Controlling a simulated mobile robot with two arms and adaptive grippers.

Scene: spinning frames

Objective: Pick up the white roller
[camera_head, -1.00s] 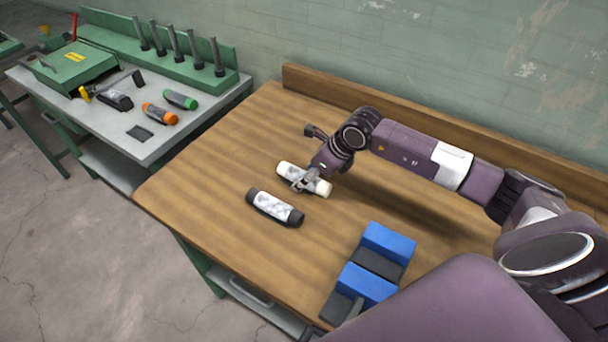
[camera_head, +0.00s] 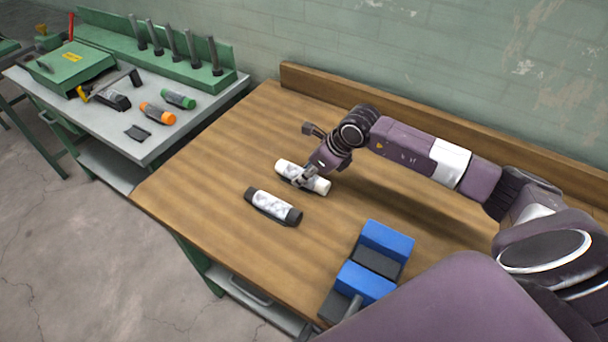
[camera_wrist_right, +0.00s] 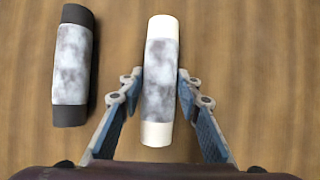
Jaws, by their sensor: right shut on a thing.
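The white roller (camera_head: 318,185) has white ends and a mottled grey-white middle sleeve. It lies on the wooden table, and in the right wrist view (camera_wrist_right: 160,110) it sits upright in the middle of the picture. My right gripper (camera_head: 302,179) is over it from above, with one finger on each long side, shut on its sleeve. The fingers (camera_wrist_right: 160,77) hide part of the roller in the head view. I see no gap between roller and table. My left gripper is not in view.
A dark-ended roller (camera_head: 273,206) lies close beside, apart from the fingers. A blue and dark grey block stand (camera_head: 371,263) is near the table's front edge. A wooden back rail (camera_head: 400,122) runs along the wall. A grey side bench (camera_head: 150,150) at left holds tools.

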